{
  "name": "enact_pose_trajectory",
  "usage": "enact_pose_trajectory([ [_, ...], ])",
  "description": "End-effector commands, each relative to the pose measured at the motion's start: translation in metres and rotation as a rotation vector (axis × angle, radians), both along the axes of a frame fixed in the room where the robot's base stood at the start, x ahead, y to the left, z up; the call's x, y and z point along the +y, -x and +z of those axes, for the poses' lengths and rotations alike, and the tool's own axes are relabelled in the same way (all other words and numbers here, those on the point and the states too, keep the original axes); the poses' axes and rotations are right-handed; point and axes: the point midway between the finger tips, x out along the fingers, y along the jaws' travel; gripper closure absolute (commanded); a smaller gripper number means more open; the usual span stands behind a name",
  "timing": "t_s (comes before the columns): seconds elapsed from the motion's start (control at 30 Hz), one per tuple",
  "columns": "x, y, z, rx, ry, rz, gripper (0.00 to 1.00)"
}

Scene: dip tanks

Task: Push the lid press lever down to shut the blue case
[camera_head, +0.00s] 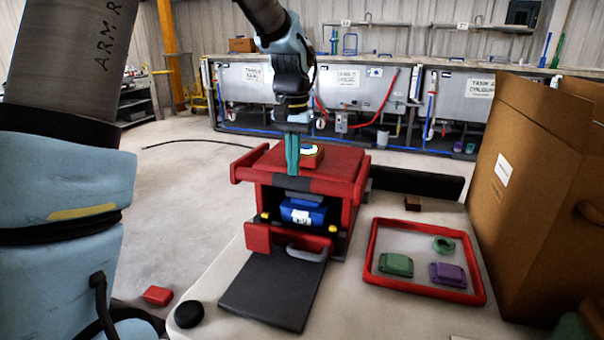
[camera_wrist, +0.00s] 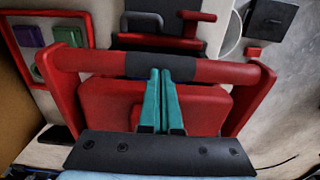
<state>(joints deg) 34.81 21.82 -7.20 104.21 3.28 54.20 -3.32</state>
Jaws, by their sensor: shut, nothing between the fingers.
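The red lid press (camera_head: 277,163) stands on the table. Its lever is a red bar with a dark middle grip (camera_wrist: 150,65), running across the front at top height; the grip also shows in the head view (camera_head: 299,184). The blue case (camera_head: 301,214) with a white label sits inside the press opening, below the lever. Whether its lid is fully seated cannot be told. My gripper (camera_head: 293,172) points down with its teal fingers together and empty. In the wrist view its fingertips (camera_wrist: 160,73) overlap the dark grip; whether they touch it cannot be told.
A red-rimmed tray (camera_head: 372,245) with green and purple parts lies right of the press. A large cardboard box (camera_head: 530,190) stands farther right. A dark mat (camera_head: 268,290) lies before the press. A red block (camera_head: 157,295) lies at lower left.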

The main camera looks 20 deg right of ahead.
Motion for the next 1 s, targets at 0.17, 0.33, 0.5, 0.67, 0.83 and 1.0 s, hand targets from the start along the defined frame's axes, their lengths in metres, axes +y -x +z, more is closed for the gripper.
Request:
enact_pose_trajectory([
  [0.17,-0.001,-0.001,-0.008,-0.001,0.001,0.0,1.0],
  [0.33,-0.001,-0.001,-0.015,0.0,0.0,0.0,1.0],
  [0.5,-0.002,-0.002,-0.021,0.0,0.0,0.0,1.0],
  [0.67,-0.002,-0.003,-0.027,0.0,0.0,0.0,1.0],
  [0.83,-0.003,-0.004,-0.034,0.0,0.0,0.0,1.0],
  [1.0,-0.004,-0.004,-0.04,-0.001,0.001,0.0,1.0],
])
